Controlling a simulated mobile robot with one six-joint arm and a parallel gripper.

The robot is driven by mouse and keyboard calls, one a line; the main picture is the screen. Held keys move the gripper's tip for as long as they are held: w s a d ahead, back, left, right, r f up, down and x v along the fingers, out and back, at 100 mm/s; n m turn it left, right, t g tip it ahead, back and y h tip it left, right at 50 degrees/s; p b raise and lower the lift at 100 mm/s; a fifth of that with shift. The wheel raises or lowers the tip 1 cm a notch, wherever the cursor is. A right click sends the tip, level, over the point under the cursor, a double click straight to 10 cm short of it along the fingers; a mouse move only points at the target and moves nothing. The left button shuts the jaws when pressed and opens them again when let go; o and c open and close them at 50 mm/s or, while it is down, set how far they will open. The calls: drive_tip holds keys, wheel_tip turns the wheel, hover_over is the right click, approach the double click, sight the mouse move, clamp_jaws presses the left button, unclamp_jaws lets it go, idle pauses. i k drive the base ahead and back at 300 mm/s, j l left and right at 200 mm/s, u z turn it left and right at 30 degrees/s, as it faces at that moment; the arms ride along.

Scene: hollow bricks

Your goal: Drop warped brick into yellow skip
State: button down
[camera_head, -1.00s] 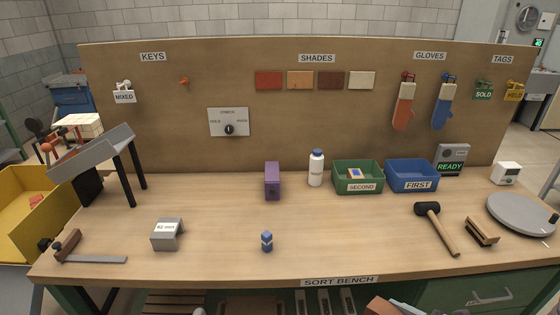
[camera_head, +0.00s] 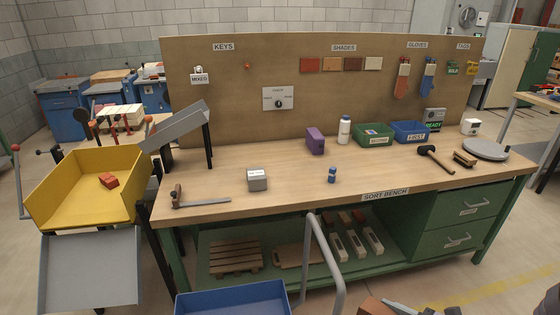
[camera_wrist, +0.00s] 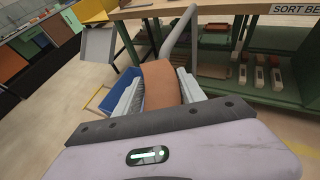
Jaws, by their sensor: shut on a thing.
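My gripper (camera_wrist: 160,90) is shut on an orange-brown brick (camera_wrist: 160,84) in the wrist view, with a pale ridged finger on each side of it. The brick's face looks curved, and its lower end is hidden by my gripper. An orange-brown piece, likely the same brick (camera_head: 376,306), shows at the bottom edge of the head view. The yellow skip (camera_head: 60,189) stands left of the bench in the head view, with red brick pieces (camera_head: 108,180) inside. A yellow part (camera_wrist: 90,10), likely the skip, shows at the top left of the wrist view, well away from my gripper.
The sort bench (camera_head: 290,189) stands ahead with tools, bins and a grey chute (camera_head: 180,125) at its left end. A grey sloped panel (camera_head: 90,268) is below the skip. A blue cart (camera_head: 235,300) with a grey handle (camera_head: 318,245) stands close in front.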

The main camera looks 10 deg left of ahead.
sight(103, 176)
drive_tip(key=k+j, duration=0.1)
drive_tip(key=j, duration=0.35)
drive_tip(key=k+j, duration=0.1)
drive_tip(key=j, duration=0.35)
drive_tip(key=k+j+z, duration=0.1)
drive_tip(key=j, duration=0.35)
drive_tip(key=k+j, duration=0.1)
drive_tip(key=j, duration=0.35)
drive_tip(key=k+j, duration=0.1)
drive_tip(key=j, duration=0.35)
drive_tip(key=k+j+z, duration=0.1)
drive_tip(key=j, duration=0.35)
drive_tip(key=k+j, duration=0.15)
drive_tip(key=j, duration=0.3)
drive_tip(key=k+j+z, duration=0.1)
drive_tip(key=j, duration=0.3)
